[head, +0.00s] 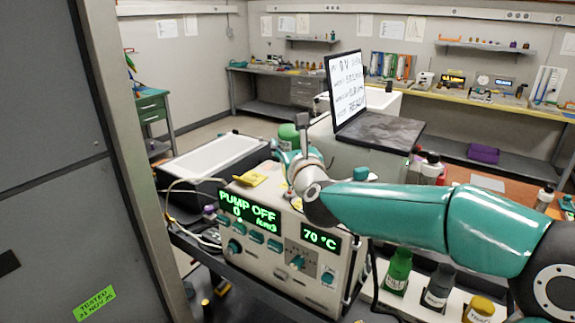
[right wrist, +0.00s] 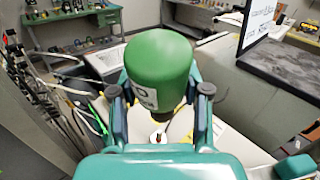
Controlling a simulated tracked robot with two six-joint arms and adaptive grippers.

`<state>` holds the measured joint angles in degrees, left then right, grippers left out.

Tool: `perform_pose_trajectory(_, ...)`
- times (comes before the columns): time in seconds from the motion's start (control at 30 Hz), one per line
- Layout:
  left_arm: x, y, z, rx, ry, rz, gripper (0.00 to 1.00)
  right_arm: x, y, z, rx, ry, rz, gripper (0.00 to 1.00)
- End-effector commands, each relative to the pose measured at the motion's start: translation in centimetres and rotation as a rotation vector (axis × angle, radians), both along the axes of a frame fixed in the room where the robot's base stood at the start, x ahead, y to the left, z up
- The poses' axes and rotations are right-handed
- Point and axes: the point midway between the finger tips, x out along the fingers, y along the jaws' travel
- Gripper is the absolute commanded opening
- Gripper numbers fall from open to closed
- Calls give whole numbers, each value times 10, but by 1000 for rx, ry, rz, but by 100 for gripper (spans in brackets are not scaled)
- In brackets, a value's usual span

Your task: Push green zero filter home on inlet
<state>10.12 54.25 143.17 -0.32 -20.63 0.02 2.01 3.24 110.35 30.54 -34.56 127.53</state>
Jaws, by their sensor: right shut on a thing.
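The green zero filter (right wrist: 158,62) is a green cylinder with a domed top and a pale label on its lower side. It stands roughly upright between the two fingers of my right gripper (right wrist: 158,92), which is shut on it. In the head view the filter (head: 288,136) shows partly behind the gripper (head: 301,142), above the rear of the pale instrument (head: 270,245). My left gripper is not in view.
The instrument's displays read "PUMP OFF" and "70 °C". A white rack (head: 425,307) at the front right holds green, grey and yellow containers. A dark panel (head: 60,150) fills the left. A laptop-like board (head: 347,88) stands behind.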

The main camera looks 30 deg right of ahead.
Motion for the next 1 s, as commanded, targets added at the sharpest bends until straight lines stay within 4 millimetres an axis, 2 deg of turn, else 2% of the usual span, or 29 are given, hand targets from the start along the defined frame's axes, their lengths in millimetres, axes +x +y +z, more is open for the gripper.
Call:
perform_pose_trajectory(0.03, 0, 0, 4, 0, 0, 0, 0, 0, 0, 21, 1, -9, 1, 4)
perform_pose_trajectory(0.2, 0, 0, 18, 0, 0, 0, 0, 0, 1, 71, 3, -7, 1, 4)
perform_pose_trajectory(0.43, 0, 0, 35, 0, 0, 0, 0, 0, 1, 117, 3, -4, 2, 4)
perform_pose_trajectory(0.63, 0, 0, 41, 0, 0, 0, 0, 0, 0, 133, 1, -1, 1, 4)
perform_pose_trajectory(1.0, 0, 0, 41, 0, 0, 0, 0, 0, 0, 134, 0, 0, 1, 4)
